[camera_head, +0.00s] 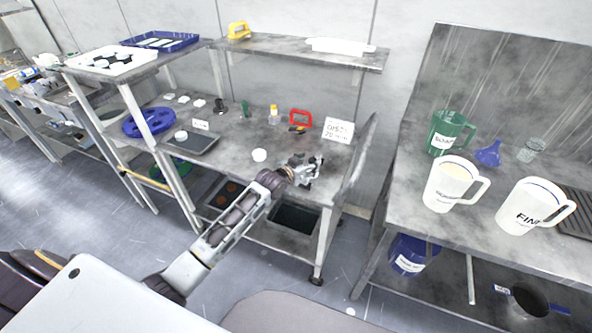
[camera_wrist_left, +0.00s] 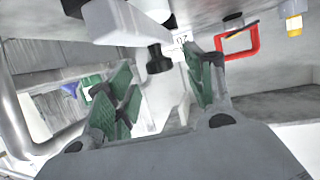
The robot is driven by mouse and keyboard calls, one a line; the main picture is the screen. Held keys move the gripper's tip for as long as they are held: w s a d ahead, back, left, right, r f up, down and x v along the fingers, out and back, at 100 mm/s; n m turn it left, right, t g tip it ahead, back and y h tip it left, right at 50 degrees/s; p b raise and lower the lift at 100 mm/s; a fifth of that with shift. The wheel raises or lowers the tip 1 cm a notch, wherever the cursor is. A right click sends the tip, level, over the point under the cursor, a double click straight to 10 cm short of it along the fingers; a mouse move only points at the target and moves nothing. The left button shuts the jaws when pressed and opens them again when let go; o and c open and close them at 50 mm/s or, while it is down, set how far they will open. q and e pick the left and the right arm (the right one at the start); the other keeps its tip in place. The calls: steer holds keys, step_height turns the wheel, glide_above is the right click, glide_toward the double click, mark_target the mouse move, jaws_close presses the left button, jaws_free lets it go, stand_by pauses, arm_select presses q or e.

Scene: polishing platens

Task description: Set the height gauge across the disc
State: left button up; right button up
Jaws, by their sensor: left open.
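A blue round disc (camera_head: 150,122) lies at the left end of the middle metal bench. A red frame (camera_head: 300,118) with an open middle stands at the back of that bench; it also shows in the wrist view (camera_wrist_left: 238,43). I cannot tell for certain which thing is the height gauge. My left gripper (camera_head: 308,172) is over the bench's front right part, well right of the disc and in front of the red frame. In the wrist view its green-padded fingers (camera_wrist_left: 166,90) are apart. A pale block with a black foot (camera_wrist_left: 158,58) shows beyond them. My right gripper is out of view.
A white sign (camera_head: 338,130) stands right of the red frame. A yellow-capped bottle (camera_head: 273,114), a white cup (camera_head: 260,155) and a dark tray (camera_head: 194,144) share the bench. A raised shelf (camera_head: 285,45) runs behind. The right bench holds white jugs (camera_head: 452,183) and a green jug (camera_head: 447,131).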

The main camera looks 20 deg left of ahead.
arm_select(q)
steer(key=v, duration=0.8)
stand_by(0.8)
steer(key=s+f+g+y, duration=0.1)
steer(key=s+f+g, duration=0.2)
steer(key=s, duration=0.7)
steer(key=s+d+f+g+y, duration=0.1)
steer(key=s+f+g, duration=0.25)
steer(key=s, duration=0.65)
steer(key=s+f+g+y, duration=0.15)
steer(key=s+g, duration=0.25)
steer(key=s, duration=0.6)
steer(key=s+f, duration=0.3)
steer(key=f, duration=3.1)
steer(key=s+a+f+g, duration=0.1)
steer(key=s+a+f, duration=0.1)
steer(key=s+f, duration=0.7)
steer(key=s+a+f+g, duration=0.1)
steer(key=s+a+f, duration=0.2)
steer(key=s+f, duration=0.7)
steer(key=s, duration=0.2)
steer(key=shift+s, duration=0.4)
